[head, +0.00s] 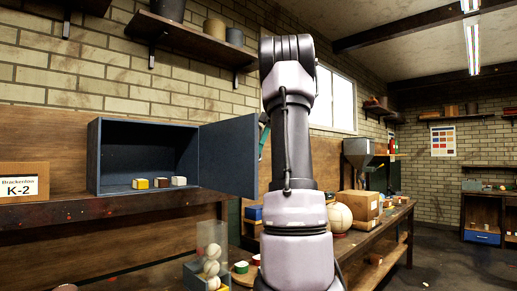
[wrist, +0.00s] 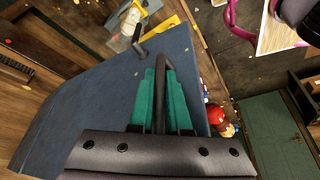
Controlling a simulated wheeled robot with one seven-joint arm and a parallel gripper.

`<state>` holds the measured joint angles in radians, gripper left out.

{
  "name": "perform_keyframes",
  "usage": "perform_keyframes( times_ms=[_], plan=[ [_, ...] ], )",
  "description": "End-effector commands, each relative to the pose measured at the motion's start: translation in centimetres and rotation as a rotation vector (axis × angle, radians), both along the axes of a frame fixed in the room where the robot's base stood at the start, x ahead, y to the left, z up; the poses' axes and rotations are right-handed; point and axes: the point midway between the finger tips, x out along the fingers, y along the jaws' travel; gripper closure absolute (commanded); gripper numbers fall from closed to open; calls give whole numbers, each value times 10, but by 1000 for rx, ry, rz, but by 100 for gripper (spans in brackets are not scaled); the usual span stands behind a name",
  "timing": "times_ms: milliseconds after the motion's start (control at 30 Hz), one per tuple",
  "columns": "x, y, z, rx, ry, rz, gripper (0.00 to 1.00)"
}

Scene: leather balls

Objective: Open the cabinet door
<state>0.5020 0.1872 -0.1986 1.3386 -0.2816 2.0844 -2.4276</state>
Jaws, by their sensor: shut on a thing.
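A dark blue-grey cabinet (head: 140,121) stands on the wooden bench at the left. Its door (head: 228,155) is swung wide open to the right, so the inside shows. Small yellow, brown and white blocks (head: 160,183) lie on its floor. In the wrist view the door (wrist: 85,110) is a broad blue panel below my gripper. My gripper (wrist: 160,85) has its teal fingers closed on the dark bar handle (wrist: 160,64) of the door. In the head view my arm hides most of the gripper; only a teal edge shows beside the door.
A cardboard box (head: 25,181) marked K-2 stands left of the cabinet. A clear container of pale balls (head: 211,262) is in front. A large ball (head: 339,217) and a carton (head: 360,208) sit on the bench right of my arm. Open floor (head: 445,265) lies at the right.

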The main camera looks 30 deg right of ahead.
Motion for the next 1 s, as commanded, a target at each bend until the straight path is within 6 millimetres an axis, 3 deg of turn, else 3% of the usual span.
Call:
perform_keyframes(
  times_ms=[167, 200, 233, 267, 667, 1000],
  plan=[
    [-4, -4, 1, -7, 3, -11, 100],
    [-4, -4, 1, -7, 3, -11, 69],
    [-4, -4, 1, -7, 2, -11, 58],
    [-4, -4, 1, -6, 2, -10, 55],
    [-2, -4, 7, -5, -1, -4, 55],
    [-14, -27, 65, -7, 0, -8, 55]
  ],
)
